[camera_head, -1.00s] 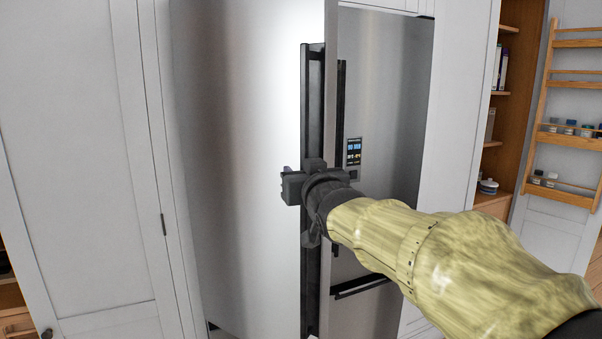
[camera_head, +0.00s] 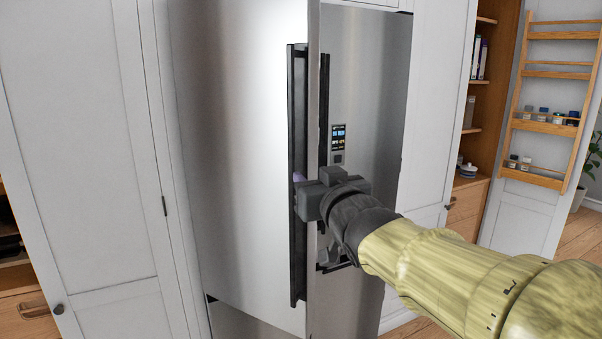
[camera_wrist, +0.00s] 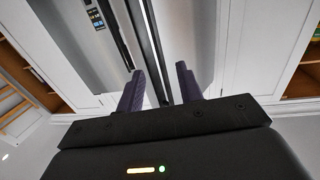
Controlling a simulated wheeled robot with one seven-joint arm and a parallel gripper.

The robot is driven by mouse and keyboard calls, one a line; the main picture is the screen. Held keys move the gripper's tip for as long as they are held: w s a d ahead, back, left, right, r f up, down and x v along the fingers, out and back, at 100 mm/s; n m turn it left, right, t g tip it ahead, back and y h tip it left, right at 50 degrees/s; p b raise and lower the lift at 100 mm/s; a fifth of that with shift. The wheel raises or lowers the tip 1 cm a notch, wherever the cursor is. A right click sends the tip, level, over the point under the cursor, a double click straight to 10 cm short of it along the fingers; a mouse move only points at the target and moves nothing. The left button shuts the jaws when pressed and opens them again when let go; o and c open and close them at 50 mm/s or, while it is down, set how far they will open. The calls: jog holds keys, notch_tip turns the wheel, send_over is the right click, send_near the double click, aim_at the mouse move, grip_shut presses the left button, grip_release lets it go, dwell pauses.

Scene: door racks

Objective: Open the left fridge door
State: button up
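The left fridge door (camera_head: 235,150) is a tall steel panel standing ajar; its near edge juts in front of the right fridge door (camera_head: 372,120). Its long black vertical handle (camera_head: 298,245) runs near that edge. My gripper (camera_head: 302,185) is at the handle's mid height, with a bit of purple finger showing by the bar. In the wrist view, the two purple fingers of my gripper (camera_wrist: 160,78) are apart, and a dark vertical bar (camera_wrist: 148,45) runs between them. I see a gap on both sides of the bar; whether a finger touches it is unclear.
The right door carries a small display panel (camera_head: 338,140) and its own dark handle. A white cabinet door (camera_head: 85,150) stands left of the fridge. Wooden shelves (camera_head: 485,85) and a wooden door rack (camera_head: 545,75) are at the right. The floor shows at lower right.

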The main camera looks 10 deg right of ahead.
jog(key=shift+s+d, duration=0.15)
jog(key=shift+s, duration=0.2)
jog(key=shift+c, duration=0.8)
jog(key=f, duration=0.2)
jog(key=d+f+g+h, duration=0.1)
jog(key=f, duration=0.2)
jog(key=d+f+m+g, duration=0.1)
jog(key=f, duration=0.2)
jog(key=shift+w+f+h, duration=0.1)
jog(key=shift+w+h, duration=0.15)
jog(key=shift+h, duration=0.15)
grip_shut()
jog(key=s+d+f+m+g+h, duration=0.1)
jog(key=s+d+f+g, duration=0.15)
jog(key=f, duration=0.45)
jog(key=s+d+f+g+h, duration=0.1)
jog(key=f+g, duration=0.2)
jog(key=f, duration=0.4)
jog(key=s+d+f+g, duration=0.1)
jog(key=s+f+g, duration=0.6)
jog(key=s+f, duration=0.6)
notch_tip(320, 180, down, 3)
jog(key=shift+s+d+r+m, duration=0.1)
jog(key=shift+s+d+m, duration=0.05)
jog(key=shift+s+m, duration=0.2)
jog(key=shift+g, duration=0.25)
